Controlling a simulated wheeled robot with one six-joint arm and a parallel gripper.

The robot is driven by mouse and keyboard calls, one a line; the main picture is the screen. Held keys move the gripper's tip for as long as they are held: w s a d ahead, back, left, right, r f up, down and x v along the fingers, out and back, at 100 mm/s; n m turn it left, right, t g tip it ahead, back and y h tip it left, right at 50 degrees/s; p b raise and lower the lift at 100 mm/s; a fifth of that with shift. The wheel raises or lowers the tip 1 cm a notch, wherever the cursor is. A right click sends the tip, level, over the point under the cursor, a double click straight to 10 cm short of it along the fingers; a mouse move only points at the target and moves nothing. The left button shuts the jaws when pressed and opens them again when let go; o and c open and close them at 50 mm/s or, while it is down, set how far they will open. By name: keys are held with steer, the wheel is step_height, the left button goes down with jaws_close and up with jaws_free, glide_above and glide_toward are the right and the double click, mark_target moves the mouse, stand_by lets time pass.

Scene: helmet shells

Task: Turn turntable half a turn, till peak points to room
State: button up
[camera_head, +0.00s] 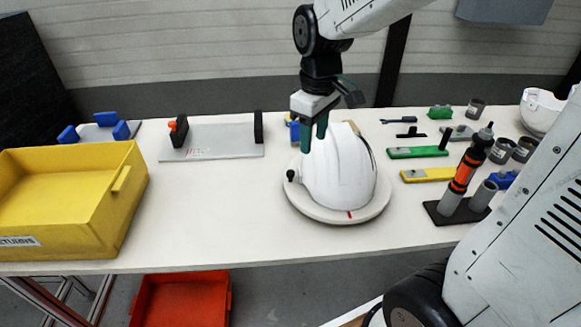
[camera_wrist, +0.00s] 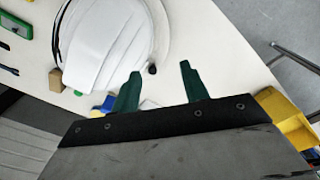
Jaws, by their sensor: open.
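A white helmet shell (camera_head: 340,172) sits on a round pale turntable (camera_head: 318,213) near the middle of the table. The turntable has a red mark on its front rim and a dark knob (camera_head: 292,176) at its left edge. In the wrist view the helmet (camera_wrist: 105,40) is at the upper left, and the knob (camera_wrist: 152,69) is just above the space between my fingers. My gripper (camera_head: 314,140) has green fingers, points down at the helmet's back left, and is open and empty; the fingers (camera_wrist: 160,85) are apart in the wrist view. Which way the peak points is hard to tell.
A yellow bin (camera_head: 128,200) stands at the left, with a grey fixture plate (camera_head: 215,142) behind it. Green and yellow tools (camera_head: 428,174), a black stand with an orange-banded tool (camera_head: 463,172) and grey cups are at the right. The front middle table is clear.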

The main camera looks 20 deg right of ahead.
mark_target(290, 171)
steer(key=w+f+n, duration=0.1)
steer(key=w+f, duration=0.2)
steer(key=w+f+n, duration=0.1)
steer(key=w+f, duration=0.2)
steer(key=w+f+n, duration=0.1)
steer(key=w+f, duration=0.1)
steer(key=w, duration=0.2)
steer(key=shift+a+f+n, duration=0.3)
steer(key=shift+a+f, duration=0.05)
steer(key=shift+f, duration=0.05)
step_height(290, 171, down, 8)
steer(key=shift+w+f, duration=0.1)
steer(key=shift+w, duration=0.05)
jaws_close()
